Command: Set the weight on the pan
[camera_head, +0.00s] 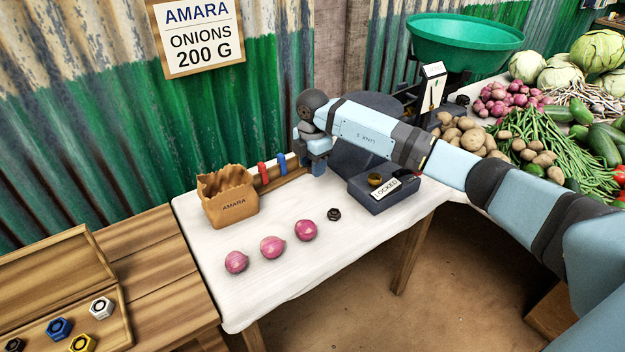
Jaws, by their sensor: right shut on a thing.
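My right gripper (316,168) points down beside the dark scale, near the right end of a low wooden rail. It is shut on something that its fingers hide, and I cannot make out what. A dark round pan (372,101) shows partly behind my right arm. A small black hex weight (334,214) lies on the white table in front of the scale. The scale base (387,198) carries a "LOCKED" label and a brass-coloured round piece (375,179). A wooden case (119,318) at lower left holds white (102,307), blue (59,328), yellow (82,344) and black weights. My left gripper is out of view.
Three onions (272,247) lie in a row on the white table (330,260). An "AMARA" paper bag (232,203) stands at the left, near red (263,173) and blue (283,161) pieces on the rail. A green bowl (465,45) and vegetables are at right.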

